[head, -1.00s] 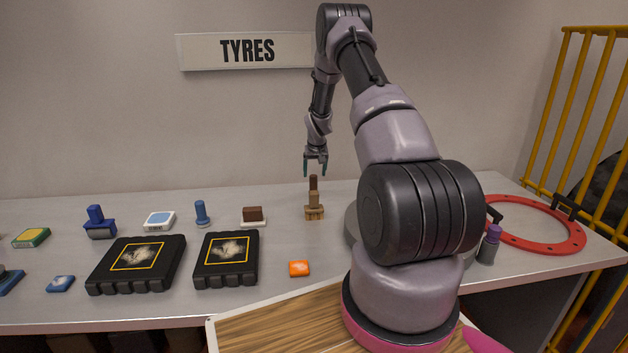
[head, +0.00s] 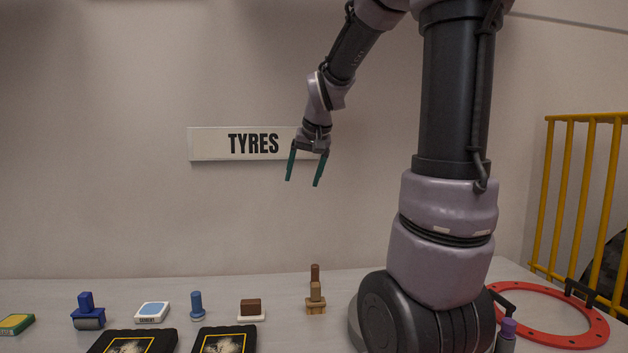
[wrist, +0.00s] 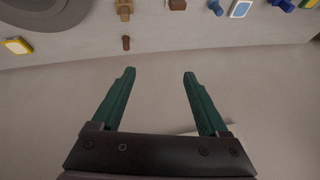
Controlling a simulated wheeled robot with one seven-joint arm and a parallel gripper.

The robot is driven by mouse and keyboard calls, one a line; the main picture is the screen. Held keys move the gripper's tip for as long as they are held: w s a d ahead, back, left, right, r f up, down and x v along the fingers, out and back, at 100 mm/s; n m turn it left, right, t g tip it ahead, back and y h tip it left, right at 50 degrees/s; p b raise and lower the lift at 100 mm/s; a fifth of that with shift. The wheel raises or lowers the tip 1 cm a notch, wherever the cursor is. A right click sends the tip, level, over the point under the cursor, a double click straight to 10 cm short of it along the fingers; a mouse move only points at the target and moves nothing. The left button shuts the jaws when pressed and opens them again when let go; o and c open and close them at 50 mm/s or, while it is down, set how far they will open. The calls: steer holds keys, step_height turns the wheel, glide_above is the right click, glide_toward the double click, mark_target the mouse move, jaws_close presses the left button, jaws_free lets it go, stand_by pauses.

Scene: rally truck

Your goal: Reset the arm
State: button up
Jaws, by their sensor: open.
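My gripper (head: 304,183) is raised high above the bench, in front of the wall and beside the TYRES sign. Its two green fingers are spread apart and point down, with nothing between them. In the wrist view my gripper (wrist: 160,73) also shows open and empty, with bare wall and the bench edge beyond the fingertips. My arm reaches up and bends over to the left.
The grey bench (head: 270,290) holds a wooden stamp (head: 316,298), a brown block (head: 250,307), a blue peg (head: 196,305), a blue roller (head: 87,312) and two black cases (head: 225,341). A red ring (head: 545,316) lies right, near a yellow rail (head: 575,200).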

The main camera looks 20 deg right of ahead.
steer(key=s+a+r+y, duration=0.1)
steer(key=s+a, duration=0.1)
steer(key=s, duration=0.8)
steer(key=s+a+r, duration=0.1)
steer(key=s+a, duration=0.2)
steer(key=s, duration=0.7)
steer(key=shift+a+t+y, duration=0.35)
steer(key=shift+t+y, duration=0.05)
